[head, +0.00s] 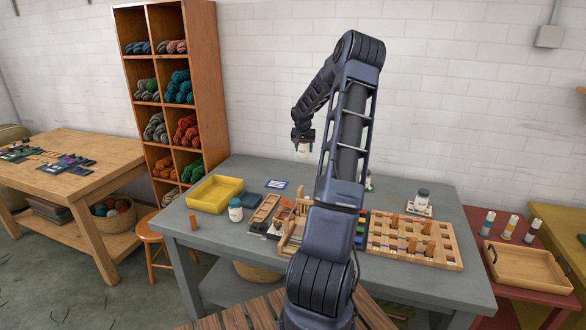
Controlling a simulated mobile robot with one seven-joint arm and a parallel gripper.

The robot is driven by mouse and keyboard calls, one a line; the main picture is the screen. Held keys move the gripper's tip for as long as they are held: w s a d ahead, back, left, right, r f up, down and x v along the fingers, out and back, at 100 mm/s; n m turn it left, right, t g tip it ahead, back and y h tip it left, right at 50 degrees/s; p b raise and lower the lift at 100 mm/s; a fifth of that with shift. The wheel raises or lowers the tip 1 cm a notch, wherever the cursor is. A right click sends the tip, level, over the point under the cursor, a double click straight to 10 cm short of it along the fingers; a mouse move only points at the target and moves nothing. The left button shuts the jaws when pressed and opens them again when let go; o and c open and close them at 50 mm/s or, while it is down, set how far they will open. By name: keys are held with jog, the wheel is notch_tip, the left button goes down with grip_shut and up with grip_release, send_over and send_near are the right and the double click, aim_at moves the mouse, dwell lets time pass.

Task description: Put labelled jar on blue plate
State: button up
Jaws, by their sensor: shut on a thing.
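My gripper (303,139) is shut on a small white labelled jar (304,150) and holds it upright above the back of the grey table. A flat blue plate with a pale middle (276,184) lies on the table, below and to the left of the held jar. Nothing stands on the plate. The jar is clear of the table and apart from the plate. My gripper's fingers are small in this view.
A yellow tray (191,195) and another jar (236,211) stand left of the plate. A jar (423,195) stands at the back right. A wooden compartment tray (452,262) lies at the right. My arm hides part of the table's middle.

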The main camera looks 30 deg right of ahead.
send_over(277, 184)
jog(key=f, duration=1.9)
jog(key=shift+w, duration=0.2)
jog(key=shift+f, duration=0.2)
jog(key=o, duration=1.1)
jog(key=shift+r, duration=0.1)
